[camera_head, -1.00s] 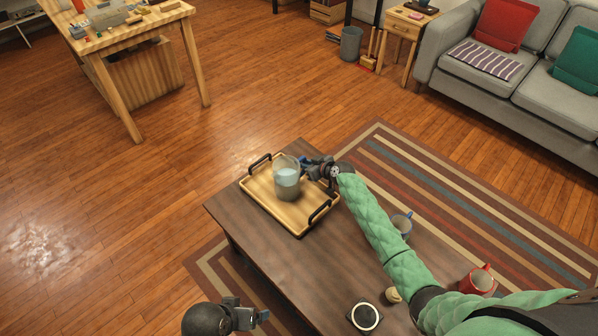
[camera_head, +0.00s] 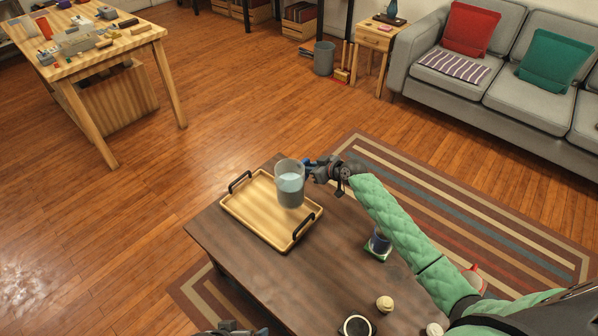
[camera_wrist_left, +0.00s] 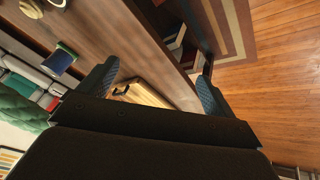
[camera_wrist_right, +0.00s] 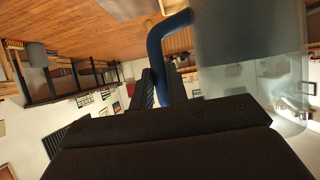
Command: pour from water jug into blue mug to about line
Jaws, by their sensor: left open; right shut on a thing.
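The water jug (camera_head: 290,187) is a clear jug with water in it and a blue handle (camera_wrist_right: 166,50). My right gripper (camera_head: 310,171) is shut on that handle. The jug is upright and appears held just above the right part of the wooden tray (camera_head: 245,222). The blue mug (camera_head: 381,242) stands on a green coaster on the table, close beside my right forearm; it also shows in the left wrist view (camera_wrist_left: 62,58). Its inside and line cannot be made out. My left gripper (camera_wrist_left: 155,88) is open and empty, mostly below the head view's bottom edge.
Near the table's (camera_head: 300,275) front are a round black-and-white item (camera_head: 357,326) and a cream-coloured item (camera_head: 385,304). A red mug (camera_head: 473,276) is partly hidden by my right arm. The tabletop between tray and blue mug is clear.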

